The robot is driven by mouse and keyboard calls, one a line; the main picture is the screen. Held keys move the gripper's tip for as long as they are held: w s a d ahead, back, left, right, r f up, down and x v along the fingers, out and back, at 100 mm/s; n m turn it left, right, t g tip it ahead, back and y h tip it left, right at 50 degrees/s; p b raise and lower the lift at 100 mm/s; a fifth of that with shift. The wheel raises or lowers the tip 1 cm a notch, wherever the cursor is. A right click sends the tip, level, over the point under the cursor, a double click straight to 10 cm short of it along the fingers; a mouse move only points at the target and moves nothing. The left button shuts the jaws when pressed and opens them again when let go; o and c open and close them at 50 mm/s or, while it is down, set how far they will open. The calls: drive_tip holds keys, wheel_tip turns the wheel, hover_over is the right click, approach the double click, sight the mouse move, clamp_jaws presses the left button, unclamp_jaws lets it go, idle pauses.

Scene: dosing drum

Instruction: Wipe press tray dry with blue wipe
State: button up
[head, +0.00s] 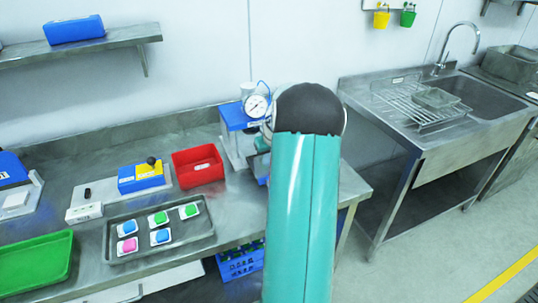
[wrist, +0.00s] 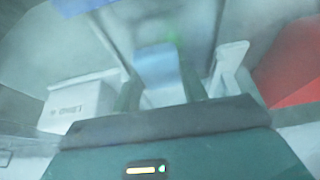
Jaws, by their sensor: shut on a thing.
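My gripper (wrist: 168,75) is at the middle of the blurred wrist view. It is shut on a pale blue piece, which looks like the blue wipe (wrist: 158,68). In the head view my own teal arm hides the gripper and the wipe. The press (head: 238,117), with a blue top and a round dial gauge (head: 256,106), stands on the bench at the back, just left of my arm. My arm covers part of the press. I cannot make out the press tray clearly, or whether the wipe touches it.
A red bin (head: 198,167) stands left of the press. A blue and yellow box (head: 141,178) is beside it. A grey tray (head: 185,243) holds several coloured pads. A green tray (head: 35,262) lies at left. A sink (head: 490,98) stands at right, past a gap.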

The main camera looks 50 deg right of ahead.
drive_tip(key=shift+w+a, duration=0.4)
drive_tip(key=shift+a, duration=0.3)
drive_tip(key=shift+w+a, duration=0.4)
drive_tip(key=shift+a, duration=0.25)
drive_tip(key=shift+s+d+f, duration=0.1)
drive_tip(key=shift+s+d, duration=0.4)
drive_tip(key=shift+d, duration=0.35)
drive_tip(key=shift+s+d+f, duration=0.1)
drive_tip(key=shift+s+d, duration=0.4)
drive_tip(key=shift+d, duration=0.3)
drive_tip(key=shift+w+a+r, duration=0.1)
drive_tip(key=shift+w+a, duration=0.45)
drive_tip(key=shift+a, duration=0.35)
drive_tip(key=shift+w+a, duration=0.5)
drive_tip(key=shift+a, duration=0.4)
drive_tip(key=shift+d, duration=0.15)
drive_tip(key=shift+s+d+r, duration=0.1)
drive_tip(key=shift+s+d, duration=0.4)
drive_tip(key=shift+d, duration=0.35)
drive_tip(key=shift+s+d+r, duration=0.1)
drive_tip(key=shift+s+d, duration=0.4)
drive_tip(key=shift+d, duration=0.3)
drive_tip(key=shift+w+a, duration=0.1)
drive_tip(key=shift+a, duration=0.05)
drive_tip(key=shift+w+a+f, duration=0.1)
drive_tip(key=shift+w+a, duration=0.35)
drive_tip(key=shift+a, duration=0.35)
drive_tip(key=shift+w+a, duration=0.45)
drive_tip(key=shift+a, duration=0.3)
